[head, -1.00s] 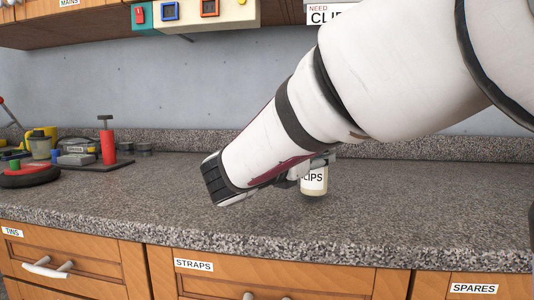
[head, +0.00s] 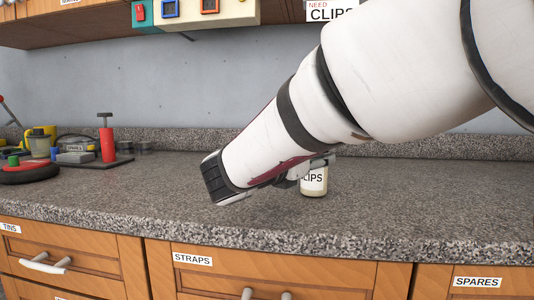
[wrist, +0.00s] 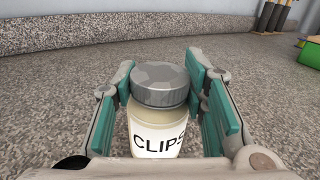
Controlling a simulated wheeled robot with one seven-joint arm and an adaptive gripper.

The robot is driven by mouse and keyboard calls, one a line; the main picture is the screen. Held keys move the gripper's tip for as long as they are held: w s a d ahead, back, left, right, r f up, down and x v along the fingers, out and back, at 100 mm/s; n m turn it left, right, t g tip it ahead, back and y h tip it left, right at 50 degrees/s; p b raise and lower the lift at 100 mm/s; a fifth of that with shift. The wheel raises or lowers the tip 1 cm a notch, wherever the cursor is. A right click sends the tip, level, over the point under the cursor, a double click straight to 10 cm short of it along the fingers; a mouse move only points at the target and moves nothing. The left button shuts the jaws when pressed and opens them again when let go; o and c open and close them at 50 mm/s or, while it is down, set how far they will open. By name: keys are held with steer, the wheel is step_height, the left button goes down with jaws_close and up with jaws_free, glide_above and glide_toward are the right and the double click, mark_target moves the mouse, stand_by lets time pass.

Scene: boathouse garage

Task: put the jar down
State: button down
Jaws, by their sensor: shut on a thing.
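The jar (head: 314,182) has a white label reading CLIPS. In the head view it is upright at the counter surface, partly hidden behind my arm. In the wrist view its grey lid (wrist: 160,85) and label show between the teal pads of my gripper (wrist: 162,105). My gripper is shut on the jar, with a pad on each side of it. In the head view the jar's base appears to touch the speckled counter (head: 400,205), though I cannot see its whole underside. My gripper's fingers are mostly hidden by my arm in the head view.
The counter around the jar is clear. A red pump (head: 107,142) and other items stand at the far left. A wall (head: 200,90) rises behind. Drawers labelled STRAPS (head: 192,258) and SPARES (head: 477,282) are below. A green box (wrist: 310,52) shows at the right in the wrist view.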

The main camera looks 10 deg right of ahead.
steer(key=shift+f, duration=0.1)
steer(key=c, duration=0.9)
jaws_free()
steer(key=v, duration=1.2)
jaws_close()
steer(key=shift+a, duration=0.1)
stand_by(0.3)
